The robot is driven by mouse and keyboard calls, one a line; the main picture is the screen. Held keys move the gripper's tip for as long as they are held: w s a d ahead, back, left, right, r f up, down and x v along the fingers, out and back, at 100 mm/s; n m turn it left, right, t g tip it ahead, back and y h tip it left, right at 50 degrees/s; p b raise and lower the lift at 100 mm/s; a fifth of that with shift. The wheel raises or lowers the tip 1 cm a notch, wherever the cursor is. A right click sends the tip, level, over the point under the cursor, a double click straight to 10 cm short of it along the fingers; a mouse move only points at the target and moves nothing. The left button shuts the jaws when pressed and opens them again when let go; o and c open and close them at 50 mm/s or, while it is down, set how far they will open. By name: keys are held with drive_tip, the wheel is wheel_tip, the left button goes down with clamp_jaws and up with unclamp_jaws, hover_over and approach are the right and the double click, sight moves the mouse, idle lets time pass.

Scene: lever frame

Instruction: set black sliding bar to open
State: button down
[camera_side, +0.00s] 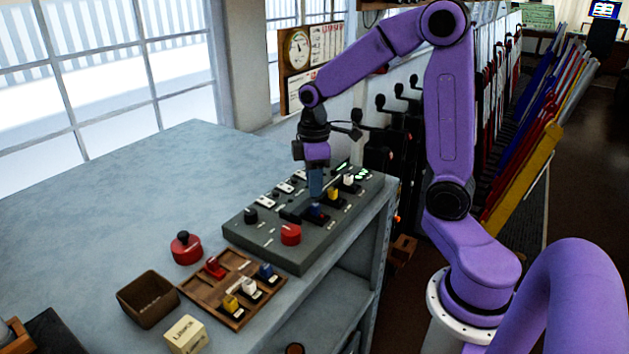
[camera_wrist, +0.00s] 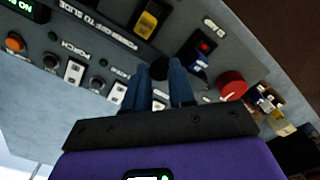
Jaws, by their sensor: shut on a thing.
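The grey control panel (camera_side: 270,245) sits on the bench in the side view, and fills the top of the wrist view (camera_wrist: 100,25). My gripper (camera_side: 315,190) reaches down to the middle of the panel. In the wrist view my gripper (camera_wrist: 160,78) has its two blue fingers on either side of a small black piece, which I take for the black sliding bar (camera_wrist: 159,67). The fingers are shut on it. Most of the bar and its track are hidden by the fingers, so I cannot tell its position or read its end labels.
A wooden tray (camera_side: 205,297), a red button (camera_side: 186,247) and a brown box (camera_side: 148,300) lie in front. The bench at left is clear.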

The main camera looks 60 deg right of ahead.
drive_tip(key=shift+w, duration=1.7)
drive_tip(key=c, duration=0.9)
unclamp_jaws()
drive_tip(key=shift+w, duration=0.1)
drive_tip(key=shift+c, duration=0.2)
drive_tip(key=shift+r, duration=0.1)
wheel_tip(320, 180, up, 17)
drive_tip(key=shift+r, duration=0.15)
drive_tip(key=shift+a, duration=0.1)
